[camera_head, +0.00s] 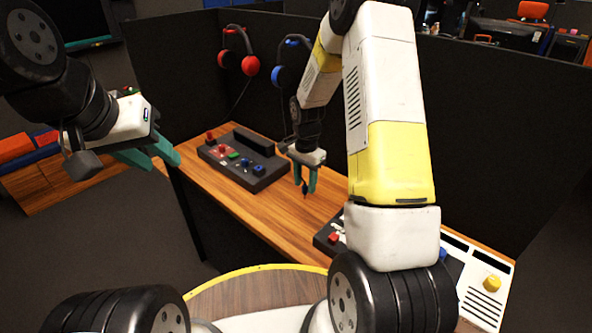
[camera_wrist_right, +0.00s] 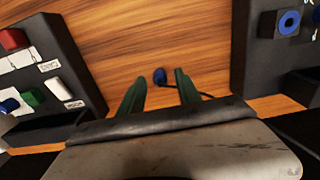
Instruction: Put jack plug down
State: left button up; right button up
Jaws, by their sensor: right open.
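The jack plug is a small piece with a blue end (camera_wrist_right: 160,76) and a dark cable, between and slightly beyond my right fingertips in the right wrist view. In the head view it is a small dark shape (camera_head: 305,190) at the tips of my right gripper (camera_head: 305,186). My right gripper is open, with its green fingers (camera_wrist_right: 160,88) on either side of the plug and gaps to it. I cannot tell for sure whether the plug rests on the wooden table (camera_head: 240,203). My left gripper (camera_head: 163,161) is open and empty, left of the table.
A dark button panel (camera_head: 243,172) stands on the table left of my right gripper. Another panel (camera_head: 328,240) is partly hidden behind my right arm. A white panel with a yellow knob (camera_head: 491,283) is at the right. Two headsets (camera_head: 238,58) hang on the dark partition.

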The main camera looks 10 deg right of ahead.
notch_tip(320, 180, up, 12)
notch_tip(320, 180, up, 7)
jog(key=n+t, duration=0.1)
jog(key=n, duration=0.1)
send_over(305, 183)
jog(key=s, duration=0.4)
jog(key=s+a+r+n+t+y, duration=0.1)
jog(key=s+r+n, duration=0.3)
jog(key=s, duration=0.6)
jog(key=s+a+r+n+t+y, duration=0.1)
jog(key=s+r+n+t, duration=0.3)
jog(key=s, duration=0.6)
notch_tip(305, 183, up, 3)
jog(key=shift+f+n, duration=0.1)
jog(key=shift+n, duration=0.4)
dwell(3.8)
